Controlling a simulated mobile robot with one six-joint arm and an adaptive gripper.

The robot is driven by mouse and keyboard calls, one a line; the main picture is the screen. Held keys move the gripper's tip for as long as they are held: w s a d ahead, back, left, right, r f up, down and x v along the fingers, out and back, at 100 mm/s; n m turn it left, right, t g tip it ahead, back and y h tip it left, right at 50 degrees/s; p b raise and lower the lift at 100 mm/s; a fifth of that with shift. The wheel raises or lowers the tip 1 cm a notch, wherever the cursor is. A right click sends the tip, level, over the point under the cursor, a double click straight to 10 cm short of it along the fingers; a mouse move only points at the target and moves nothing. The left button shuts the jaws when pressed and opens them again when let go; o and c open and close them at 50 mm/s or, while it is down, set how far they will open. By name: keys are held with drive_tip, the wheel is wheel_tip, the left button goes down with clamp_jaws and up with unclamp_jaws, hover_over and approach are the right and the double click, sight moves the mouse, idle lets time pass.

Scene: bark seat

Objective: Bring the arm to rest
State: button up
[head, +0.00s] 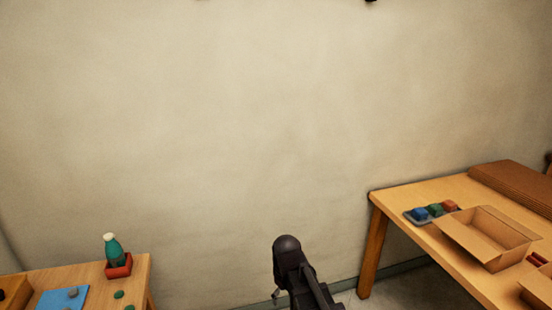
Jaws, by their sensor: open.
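Part of my dark arm (289,262) rises at the bottom centre of the head view, with a rounded top end. It stands in front of the bare wall, between the two tables, and appears apart from both. My gripper's fingers cannot be made out in this view. Nothing held can be seen.
The left table (137,272) bears a green bottle (113,250) in a red holder (119,267), a blue sheet (62,299) and green pieces. The right table (398,196) bears an open cardboard box (470,245), coloured blocks (435,210) and stacked brown sheets (515,182). Floor shows between.

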drive_tip(key=s+d+f+m+b, duration=0.1)
drive_tip(key=s+d+f+m, duration=0.1)
drive_tip(key=d, duration=0.5)
drive_tip(key=s+d+f+m+b, duration=0.2)
drive_tip(key=s+d+m, duration=0.1)
drive_tip(key=d+m, duration=0.2)
drive_tip(key=shift+d, duration=1.15)
drive_tip(key=shift+c, duration=0.2)
drive_tip(key=c, duration=0.3)
drive_tip(key=shift+c, duration=0.4)
